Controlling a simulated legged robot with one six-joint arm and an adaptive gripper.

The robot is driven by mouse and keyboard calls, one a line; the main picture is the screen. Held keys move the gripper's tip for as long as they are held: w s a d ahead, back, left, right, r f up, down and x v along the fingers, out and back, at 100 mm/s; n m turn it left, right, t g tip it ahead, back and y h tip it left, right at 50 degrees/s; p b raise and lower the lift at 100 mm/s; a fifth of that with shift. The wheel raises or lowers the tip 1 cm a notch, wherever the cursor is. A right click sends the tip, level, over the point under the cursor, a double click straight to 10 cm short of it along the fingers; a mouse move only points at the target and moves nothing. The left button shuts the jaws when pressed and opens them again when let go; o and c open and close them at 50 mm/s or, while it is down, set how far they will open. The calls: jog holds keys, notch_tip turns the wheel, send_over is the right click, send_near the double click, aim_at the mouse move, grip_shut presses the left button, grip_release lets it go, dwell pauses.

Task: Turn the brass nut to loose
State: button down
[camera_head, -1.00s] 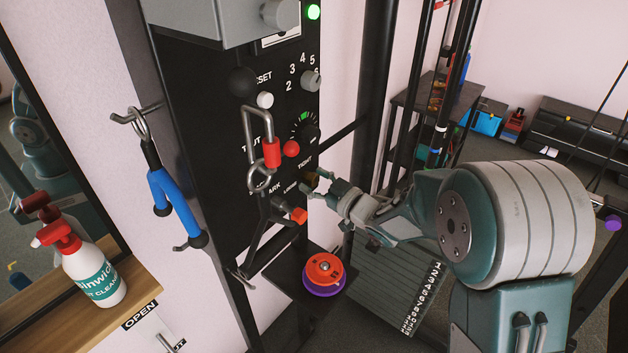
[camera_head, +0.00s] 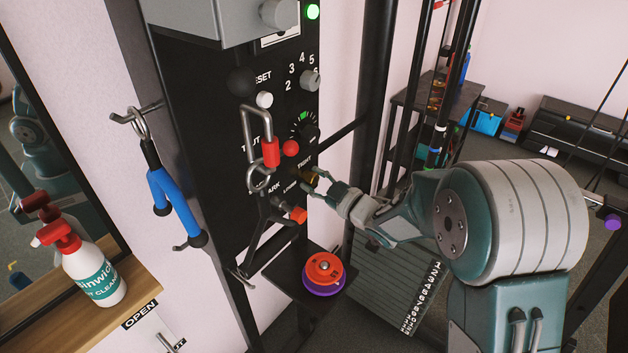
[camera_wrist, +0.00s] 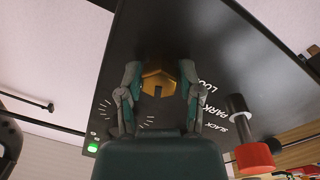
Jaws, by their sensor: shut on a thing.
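The brass nut (camera_head: 311,177) sits on the black panel between the words TIGHT, above it, and LOOSE, to its lower left. In the wrist view it is a six-sided brass nut (camera_wrist: 158,80), with part of the word LOOSE showing to its right. My gripper (camera_head: 314,184) reaches the panel from the right and is shut on the nut. In the wrist view the two fingers of my gripper (camera_wrist: 159,72) stand on opposite sides of the nut. The panel face right behind the nut is hidden.
A red-ended lever (camera_head: 298,215) juts out just below left of the nut; it also shows in the wrist view (camera_wrist: 252,155). An orange-purple disc stack (camera_head: 323,273) stands on a shelf below.

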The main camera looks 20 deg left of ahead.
jog(key=n, duration=0.7)
jog(key=shift+n+y, duration=0.3)
jog(key=shift+n, duration=0.1)
jog(key=n+g, duration=0.1)
jog(key=n, duration=0.4)
jog(key=shift+f, duration=0.1)
jog(key=shift+n, duration=0.7)
jog(key=shift+s+f+n, duration=0.1)
jog(key=shift+f+n, duration=0.05)
jog(key=shift+n, duration=0.15)
jog(key=shift+c, duration=1.3)
grip_release()
jog(key=shift+a, duration=0.1)
